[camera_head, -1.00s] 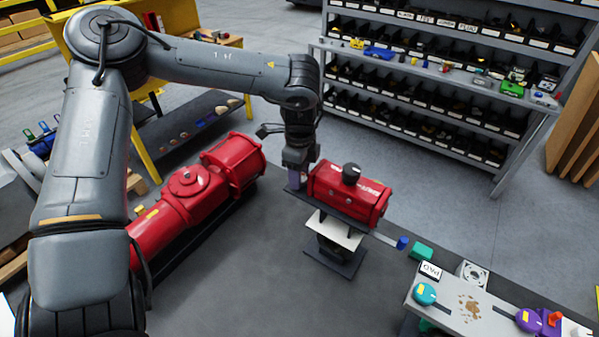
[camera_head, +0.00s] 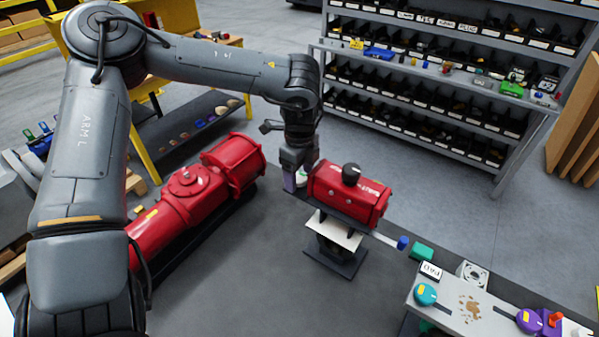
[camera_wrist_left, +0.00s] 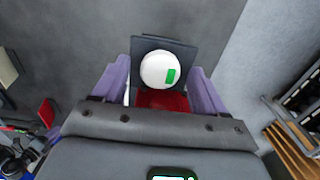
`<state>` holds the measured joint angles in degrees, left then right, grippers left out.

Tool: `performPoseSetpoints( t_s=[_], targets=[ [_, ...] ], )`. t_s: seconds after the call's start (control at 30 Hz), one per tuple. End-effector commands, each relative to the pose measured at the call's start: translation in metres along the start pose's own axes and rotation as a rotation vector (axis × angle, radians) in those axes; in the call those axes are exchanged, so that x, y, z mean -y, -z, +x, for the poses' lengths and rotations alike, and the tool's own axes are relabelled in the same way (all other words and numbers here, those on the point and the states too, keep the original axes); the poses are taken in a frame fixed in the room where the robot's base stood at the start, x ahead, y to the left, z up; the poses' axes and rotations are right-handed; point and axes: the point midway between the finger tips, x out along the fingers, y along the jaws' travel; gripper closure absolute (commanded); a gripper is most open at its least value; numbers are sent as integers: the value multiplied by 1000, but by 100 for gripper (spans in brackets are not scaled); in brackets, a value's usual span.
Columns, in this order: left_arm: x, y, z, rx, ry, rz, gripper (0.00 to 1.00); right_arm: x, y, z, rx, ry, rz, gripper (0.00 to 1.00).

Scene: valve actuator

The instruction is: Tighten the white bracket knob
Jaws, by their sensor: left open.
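The white bracket knob (camera_wrist_left: 156,66) is round with a green mark on its face. In the left wrist view it sits between the two purple fingers of my left gripper (camera_wrist_left: 160,72), with a visible gap on each side. In the head view my left gripper (camera_head: 296,182) points down at the left end of the red actuator (camera_head: 335,192), and only a small part of the knob (camera_head: 301,176) shows beside a finger. The gripper is open. A dark bracket plate (camera_wrist_left: 180,45) lies behind the knob. My right gripper is not in view.
A black knob (camera_head: 351,174) tops the actuator, which sits on a stand (camera_head: 337,255). A larger red actuator (camera_head: 185,185) lies at left. A grey bench (camera_head: 470,305) with teal and purple knobs is at lower right. Bin shelves (camera_head: 430,70) stand behind.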

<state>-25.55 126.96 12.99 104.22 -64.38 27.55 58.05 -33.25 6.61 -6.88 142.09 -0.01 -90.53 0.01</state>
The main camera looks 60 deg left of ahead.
Motion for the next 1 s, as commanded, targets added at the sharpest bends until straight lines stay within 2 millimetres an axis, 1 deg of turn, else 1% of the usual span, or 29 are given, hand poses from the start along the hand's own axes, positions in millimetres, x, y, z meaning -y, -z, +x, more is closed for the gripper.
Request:
performPoseSetpoints(
  t_s=[0.13,0.23,0.5,0.7,0.83,1.0],
  targets=[
    [1,0,-7,0,3,0,28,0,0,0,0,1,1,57],
    [1,0,-19,0,4,1,28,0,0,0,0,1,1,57],
    [1,0,-65,1,5,0,28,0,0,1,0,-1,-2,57],
    [1,0,-93,2,3,-1,28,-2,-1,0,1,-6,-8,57],
    [0,0,-104,1,2,0,28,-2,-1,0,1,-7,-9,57],
    [0,0,-108,0,0,0,28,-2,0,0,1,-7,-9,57]
  ],
)
